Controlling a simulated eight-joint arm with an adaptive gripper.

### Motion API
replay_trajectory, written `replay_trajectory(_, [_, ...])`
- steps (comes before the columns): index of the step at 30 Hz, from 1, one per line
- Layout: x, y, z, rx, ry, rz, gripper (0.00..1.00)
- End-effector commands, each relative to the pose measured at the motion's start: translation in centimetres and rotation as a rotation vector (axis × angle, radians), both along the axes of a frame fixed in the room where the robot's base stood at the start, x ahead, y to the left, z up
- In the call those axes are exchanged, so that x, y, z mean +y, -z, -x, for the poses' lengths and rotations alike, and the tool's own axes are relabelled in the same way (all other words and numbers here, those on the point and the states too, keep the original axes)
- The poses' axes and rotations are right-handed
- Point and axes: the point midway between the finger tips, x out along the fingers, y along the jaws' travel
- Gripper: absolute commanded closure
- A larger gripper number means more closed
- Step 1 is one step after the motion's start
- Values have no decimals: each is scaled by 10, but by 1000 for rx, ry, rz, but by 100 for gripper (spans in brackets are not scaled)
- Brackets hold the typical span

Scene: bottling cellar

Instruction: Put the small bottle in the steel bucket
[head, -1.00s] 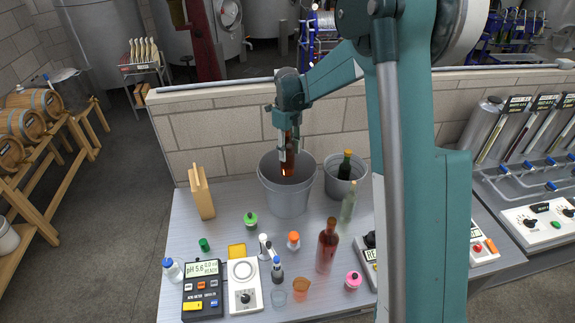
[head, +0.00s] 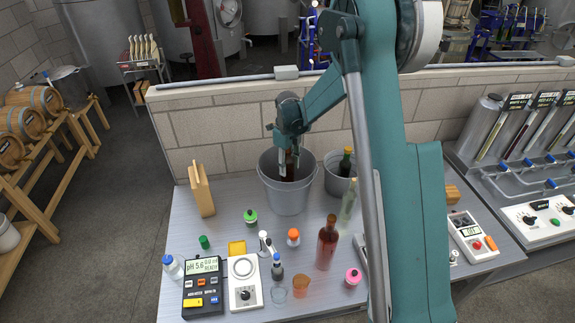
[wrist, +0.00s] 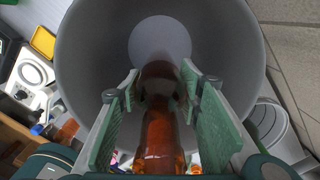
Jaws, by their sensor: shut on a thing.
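The small bottle (head: 290,163), brown amber glass, is between the fingers of my gripper (head: 289,172). In the wrist view the bottle (wrist: 160,125) lies lengthwise between the green finger pads. My gripper is shut on it. The steel bucket (head: 288,201) is a large grey bucket at the back of the table, under my gripper. The bottle and fingertips reach down inside its rim. The wrist view looks into the bucket (wrist: 90,60), with its pale floor beyond the bottle. Whether the bottle touches the floor cannot be told.
A smaller grey bucket (head: 338,187) with a dark bottle in it stands just right. A clear bottle (head: 348,207) and a red bottle (head: 327,243) stand in front. A wooden block (head: 201,190) is at left. Meters and small vials fill the front. A block wall (head: 225,140) is behind.

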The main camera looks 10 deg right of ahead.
Motion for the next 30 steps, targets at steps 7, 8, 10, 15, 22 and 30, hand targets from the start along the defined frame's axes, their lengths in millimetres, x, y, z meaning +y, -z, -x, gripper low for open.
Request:
replay_trajectory(7, [0, 13, 0, 0, 0, 0, 89])
replay_trajectory(8, [0, 16, 0, 0, 0, 0, 89])
replay_trajectory(10, [0, 24, 0, 0, 0, 0, 89])
replay_trajectory(15, [0, 42, 0, 0, 0, 0, 89])
replay_trajectory(22, [0, 56, 0, 0, 0, 0, 89])
replay_trajectory(30, [0, 58, 0, 0, 0, 0, 89])
